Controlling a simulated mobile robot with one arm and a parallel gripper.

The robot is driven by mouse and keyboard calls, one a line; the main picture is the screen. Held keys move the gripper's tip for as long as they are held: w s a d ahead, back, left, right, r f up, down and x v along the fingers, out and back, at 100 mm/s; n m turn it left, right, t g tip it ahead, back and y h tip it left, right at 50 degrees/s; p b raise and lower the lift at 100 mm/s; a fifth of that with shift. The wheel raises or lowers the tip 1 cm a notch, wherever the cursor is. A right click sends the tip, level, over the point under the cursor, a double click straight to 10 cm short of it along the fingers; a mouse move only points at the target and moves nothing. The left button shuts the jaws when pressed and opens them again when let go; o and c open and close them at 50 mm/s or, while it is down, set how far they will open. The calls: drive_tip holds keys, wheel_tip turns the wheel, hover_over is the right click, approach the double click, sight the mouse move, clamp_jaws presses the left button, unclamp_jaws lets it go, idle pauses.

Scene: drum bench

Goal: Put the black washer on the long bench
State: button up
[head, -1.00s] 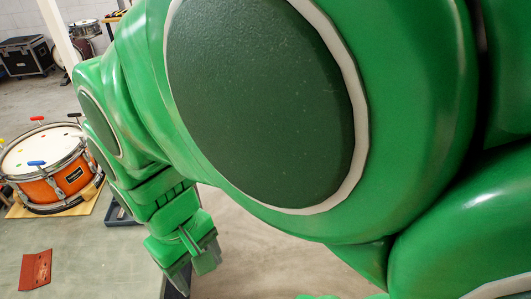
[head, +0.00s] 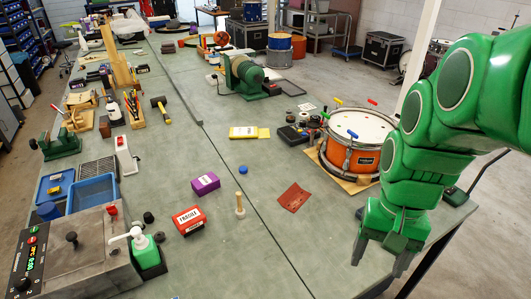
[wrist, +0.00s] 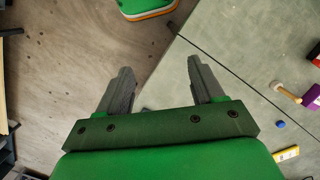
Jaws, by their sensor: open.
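The long bench (head: 225,265) has a grey-green top and fills the middle of the head view. It also shows at the right of the wrist view (wrist: 235,55). I cannot pick out the black washer for certain. Two small dark round pieces, one (head: 148,217) behind the other (head: 160,237), lie near the soap bottle, and several dark round things (head: 290,118) sit left of the drum. My gripper (head: 381,262) is open and empty, pointing down near the bench's right edge. In the wrist view its fingers (wrist: 159,68) are apart, with brown floor between them.
An orange drum (head: 345,164) stands on a board near my arm. A grey machine (head: 85,255) occupies the near left. Bare top surrounds the peg.

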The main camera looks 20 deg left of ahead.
drive_tip(key=w+a, duration=1.2)
drive_tip(key=a, duration=0.1)
drive_tip(key=g, duration=0.2)
approach(159, 235)
drive_tip(key=shift+s+f+m+g, duration=0.1)
drive_tip(key=shift+f+m+g, duration=0.2)
drive_tip(key=shift+f, duration=0.25)
drive_tip(key=shift+x, duration=3.6)
drive_tip(key=shift+c, duration=0.3)
drive_tip(key=c, duration=1.2)
